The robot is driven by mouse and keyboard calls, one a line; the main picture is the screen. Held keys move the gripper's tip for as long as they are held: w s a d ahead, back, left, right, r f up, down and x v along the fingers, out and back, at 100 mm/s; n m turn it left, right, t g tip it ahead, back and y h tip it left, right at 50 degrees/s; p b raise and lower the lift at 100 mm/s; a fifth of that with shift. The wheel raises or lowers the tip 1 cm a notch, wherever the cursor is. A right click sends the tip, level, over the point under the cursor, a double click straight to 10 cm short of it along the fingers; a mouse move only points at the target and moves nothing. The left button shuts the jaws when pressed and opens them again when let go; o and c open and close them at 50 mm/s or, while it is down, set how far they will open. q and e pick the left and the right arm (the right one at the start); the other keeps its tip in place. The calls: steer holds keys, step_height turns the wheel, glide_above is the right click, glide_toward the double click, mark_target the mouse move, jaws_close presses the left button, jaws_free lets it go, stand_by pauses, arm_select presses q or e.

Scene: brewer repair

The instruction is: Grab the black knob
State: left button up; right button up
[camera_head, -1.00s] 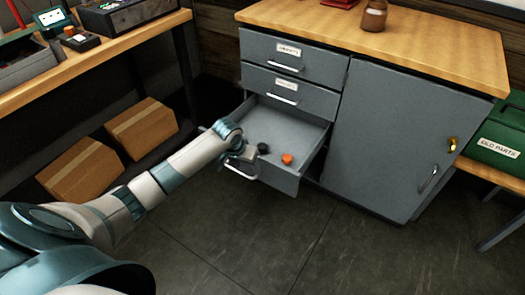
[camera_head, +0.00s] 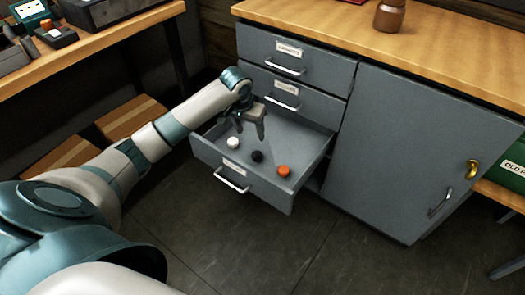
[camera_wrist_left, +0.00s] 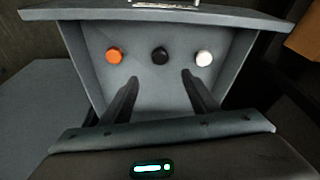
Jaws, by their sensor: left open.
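The black knob (camera_head: 257,156) lies on the floor of the open bottom drawer (camera_head: 260,189), between a white knob (camera_head: 233,143) and an orange knob (camera_head: 284,171). My left gripper (camera_head: 250,138) is above the drawer, pointing down, open and empty. In the left wrist view the black knob (camera_wrist_left: 159,56) lies beyond the fingertips, about midway between the two fingers (camera_wrist_left: 159,75). The orange knob (camera_wrist_left: 114,55) is on its left and the white knob (camera_wrist_left: 204,58) on its right. My right gripper is not in view.
The grey cabinet (camera_head: 410,150) has two shut drawers above the open one and a shut door at the right. A jar (camera_head: 389,16) stands on its wooden top. Cardboard boxes (camera_head: 133,118) sit under the bench at the left.

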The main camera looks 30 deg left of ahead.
arm_select(q)
steer(key=shift+w+r, duration=0.1)
steer(key=shift+r, duration=0.05)
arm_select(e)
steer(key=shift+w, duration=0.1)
arm_select(q)
steer(key=b, duration=0.3)
glide_above(257, 154)
steer(key=s, duration=0.2)
steer(key=x, duration=0.3)
steer(key=s+x, duration=0.1)
steer(key=x, duration=0.3)
steer(key=s+x, duration=0.1)
steer(key=x, duration=0.2)
steer(key=shift+d+f, duration=0.25)
steer(key=shift+f, duration=0.8)
steer(key=shift+w, duration=0.1)
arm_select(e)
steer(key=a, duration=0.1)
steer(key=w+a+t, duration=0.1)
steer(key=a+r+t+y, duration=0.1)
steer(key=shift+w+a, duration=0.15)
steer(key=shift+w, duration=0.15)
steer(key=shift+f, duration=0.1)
